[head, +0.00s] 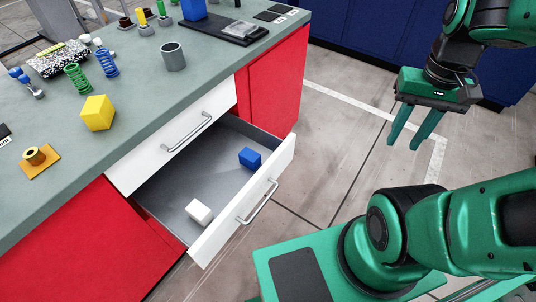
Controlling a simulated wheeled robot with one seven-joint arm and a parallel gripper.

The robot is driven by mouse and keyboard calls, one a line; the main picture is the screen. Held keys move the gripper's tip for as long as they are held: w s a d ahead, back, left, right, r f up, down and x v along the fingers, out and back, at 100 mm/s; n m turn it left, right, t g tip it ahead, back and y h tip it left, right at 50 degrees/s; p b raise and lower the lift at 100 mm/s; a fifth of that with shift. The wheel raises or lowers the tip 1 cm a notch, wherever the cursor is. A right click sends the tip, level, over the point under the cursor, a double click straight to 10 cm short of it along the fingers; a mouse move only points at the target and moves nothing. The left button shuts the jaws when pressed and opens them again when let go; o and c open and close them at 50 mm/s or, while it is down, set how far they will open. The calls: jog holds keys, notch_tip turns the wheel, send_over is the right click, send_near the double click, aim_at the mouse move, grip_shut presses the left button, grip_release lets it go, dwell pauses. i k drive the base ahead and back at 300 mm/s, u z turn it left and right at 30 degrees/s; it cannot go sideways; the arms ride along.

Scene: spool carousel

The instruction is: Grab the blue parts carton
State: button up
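A small blue box (249,158) lies in the open lower drawer (165,190), toward its right end. Another blue box (193,9) stands at the back of the counter, cut off by the top edge of the view. I cannot tell from looks alone which one is called the parts carton. My gripper (403,144) is open and empty, its two green fingers pointing down. It hangs over the floor to the right of the drawer, apart from both boxes.
A white box (199,211) lies at the drawer's near end. The counter (145,98) holds a yellow cube (97,113), a grey cup (173,56), springs (107,62) and an orange plate with a spool (38,160). The floor between drawer and gripper is clear.

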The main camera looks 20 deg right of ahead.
aim_at(250, 159)
jog(key=z, duration=1.45)
jog(key=k, duration=0.7)
jog(key=u, duration=0.75)
jog(key=i, duration=1)
